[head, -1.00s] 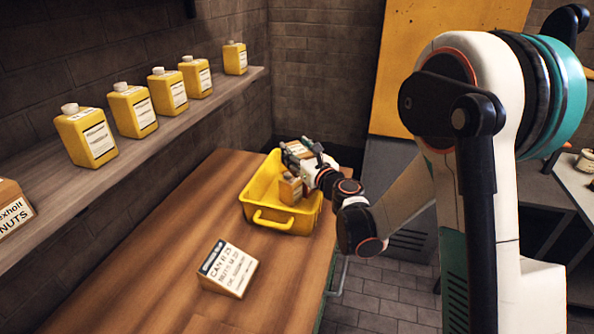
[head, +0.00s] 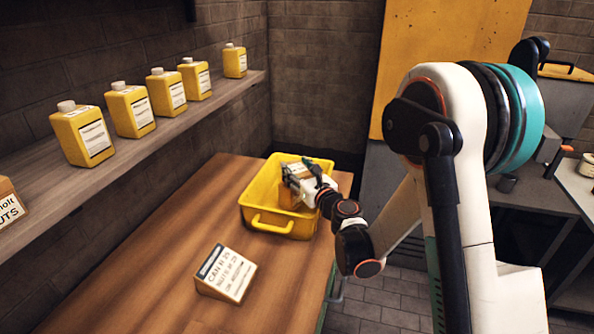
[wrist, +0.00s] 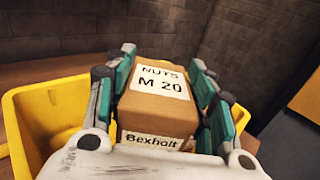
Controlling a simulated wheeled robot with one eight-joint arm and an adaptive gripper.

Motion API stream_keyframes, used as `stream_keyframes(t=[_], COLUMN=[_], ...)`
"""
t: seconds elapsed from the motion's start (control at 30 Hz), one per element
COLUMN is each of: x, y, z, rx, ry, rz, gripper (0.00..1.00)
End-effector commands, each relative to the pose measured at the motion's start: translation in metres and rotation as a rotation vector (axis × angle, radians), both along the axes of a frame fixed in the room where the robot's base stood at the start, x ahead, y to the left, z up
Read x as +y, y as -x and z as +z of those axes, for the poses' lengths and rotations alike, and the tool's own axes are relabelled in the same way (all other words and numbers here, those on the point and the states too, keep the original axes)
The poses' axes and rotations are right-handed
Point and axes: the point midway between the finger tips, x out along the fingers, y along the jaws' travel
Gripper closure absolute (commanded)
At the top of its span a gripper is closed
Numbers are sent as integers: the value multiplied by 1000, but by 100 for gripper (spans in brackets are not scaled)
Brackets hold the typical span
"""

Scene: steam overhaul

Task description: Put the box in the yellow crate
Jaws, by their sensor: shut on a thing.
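The box (wrist: 155,110) is brown cardboard with white labels reading "NUTS M 20" and "Bexholt". My gripper (head: 306,177) is shut on it, with teal-padded fingers on both sides in the wrist view (wrist: 165,75). The yellow crate (head: 270,222) stands on the wooden bench, and its wall shows at the left of the wrist view (wrist: 22,140). In the head view the held box is over the crate's opening, its lower part at or below rim level. Whether it touches the crate floor is hidden.
A box-shaped label block (head: 226,273) lies on the wooden bench (head: 175,240) in front of the crate. Several yellow bottles (head: 131,110) stand on the shelf (head: 150,138) at left, with another brown box (head: 8,205) at its near end. Brick walls close off the back.

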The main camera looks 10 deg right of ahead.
Motion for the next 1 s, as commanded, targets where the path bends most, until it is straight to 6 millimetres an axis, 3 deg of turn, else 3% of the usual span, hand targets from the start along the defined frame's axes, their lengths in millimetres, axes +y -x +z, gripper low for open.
stream_keyframes(t=[0.03,0.1,0.6,1.0], x=[0,0,0,-34], y=[0,0,0,78], z=[-1,0,9,5], rx=[0,0,0,0], ry=[0,0,0,0], rz=[0,0,0,-3], gripper=[44,31,31,31])
